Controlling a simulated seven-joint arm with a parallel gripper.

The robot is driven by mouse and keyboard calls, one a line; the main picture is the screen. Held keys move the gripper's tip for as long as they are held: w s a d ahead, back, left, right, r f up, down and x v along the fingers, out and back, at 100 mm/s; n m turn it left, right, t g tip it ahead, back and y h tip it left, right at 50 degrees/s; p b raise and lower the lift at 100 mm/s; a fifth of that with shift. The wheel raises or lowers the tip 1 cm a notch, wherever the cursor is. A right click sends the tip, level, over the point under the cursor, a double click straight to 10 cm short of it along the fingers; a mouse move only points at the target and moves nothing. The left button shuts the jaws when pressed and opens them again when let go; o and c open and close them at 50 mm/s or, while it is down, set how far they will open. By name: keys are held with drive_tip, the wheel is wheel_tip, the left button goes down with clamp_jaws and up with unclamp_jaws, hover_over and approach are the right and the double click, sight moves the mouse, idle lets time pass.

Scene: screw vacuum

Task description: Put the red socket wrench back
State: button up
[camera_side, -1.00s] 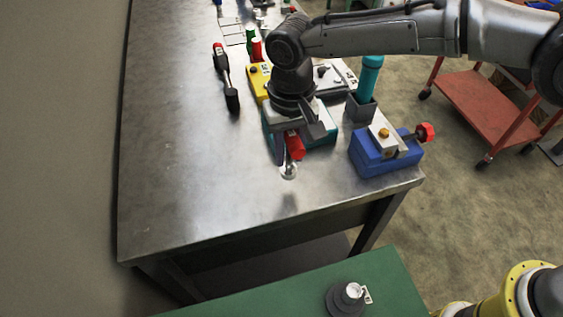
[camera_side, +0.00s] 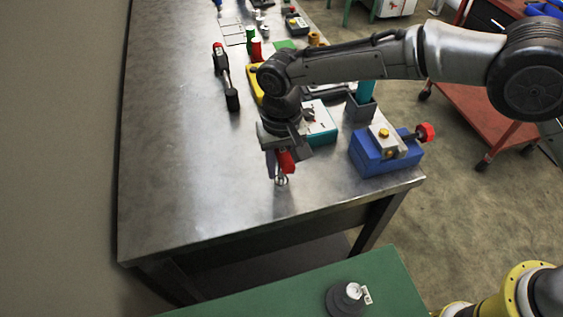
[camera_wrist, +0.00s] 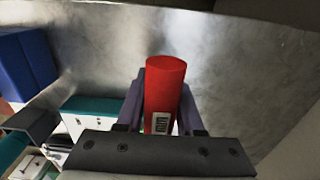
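My gripper (camera_side: 279,160) is shut on the red socket wrench (camera_side: 286,162), which hangs below it near the front of the metal table. Its metal end points down; whether it touches the table is hard to tell. In the wrist view the red handle (camera_wrist: 165,85) sits between the two fingers (camera_wrist: 163,115), with a small white label on it. A teal box with a light top (camera_side: 319,122) stands to the right of my gripper, partly hidden by it. It also shows at the left in the wrist view (camera_wrist: 92,106).
A blue block with a red knob (camera_side: 378,155) stands at the table's right edge, with a grey holder (camera_side: 361,110) carrying a teal-handled tool behind it. The table's left front (camera_side: 180,190) is clear.

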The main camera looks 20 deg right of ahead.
drive_tip(key=o, duration=0.3)
wheel_tip(320, 180, up, 12)
drive_tip(key=shift+f, duration=0.2)
drive_tip(key=shift+r, duration=0.4)
